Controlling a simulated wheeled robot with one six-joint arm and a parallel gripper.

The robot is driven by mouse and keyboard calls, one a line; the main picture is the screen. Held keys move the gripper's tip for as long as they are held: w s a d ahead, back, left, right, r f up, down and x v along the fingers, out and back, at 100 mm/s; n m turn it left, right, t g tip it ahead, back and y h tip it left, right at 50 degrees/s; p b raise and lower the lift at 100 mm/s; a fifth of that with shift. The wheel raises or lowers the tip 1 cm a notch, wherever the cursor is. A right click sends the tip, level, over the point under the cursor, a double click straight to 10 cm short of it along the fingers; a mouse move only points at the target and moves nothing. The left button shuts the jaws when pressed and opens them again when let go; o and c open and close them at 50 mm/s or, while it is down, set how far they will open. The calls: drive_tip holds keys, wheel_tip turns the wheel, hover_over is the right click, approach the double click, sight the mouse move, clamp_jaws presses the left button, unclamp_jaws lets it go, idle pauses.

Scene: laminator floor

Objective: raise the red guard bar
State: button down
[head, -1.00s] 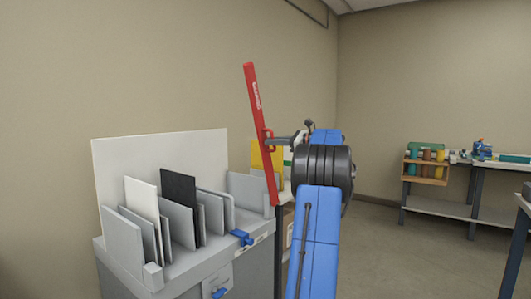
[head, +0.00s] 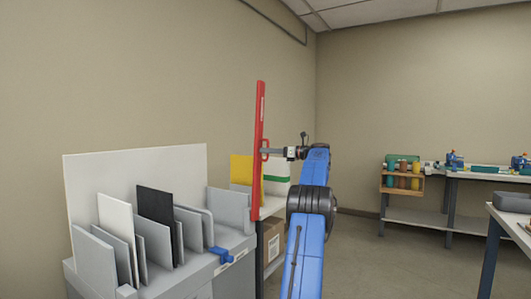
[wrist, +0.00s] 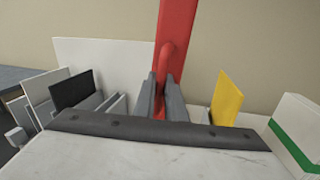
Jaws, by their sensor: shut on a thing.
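The red guard bar (head: 260,120) stands nearly upright in the head view, beside the right end of the grey rack of panels. It has a small red loop handle on its right side. My gripper (head: 271,153) reaches the bar from the right at this handle. In the wrist view the bar (wrist: 178,40) rises up the middle. The two grey fingers of my gripper (wrist: 164,95) are shut on the handle (wrist: 165,68), one on each side of it. The lower end of the bar is hidden in the wrist view.
The grey rack (head: 236,245) with several upright panels and a blue latch (head: 221,255) stands at the left. A yellow panel (head: 241,168) and a cardboard box (head: 273,245) are behind the bar. A workbench (head: 440,218) stands at the right. Open floor lies between.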

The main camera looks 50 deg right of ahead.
drive_tip(key=shift+d, duration=0.25)
drive_tip(key=c, duration=1.8)
unclamp_jaws()
drive_tip(key=shift+d+f, duration=0.15)
drive_tip(key=shift+d, duration=0.05)
drive_tip(key=shift+a, duration=0.1)
drive_tip(key=v, duration=1.7)
drive_tip(key=shift+s, duration=0.3)
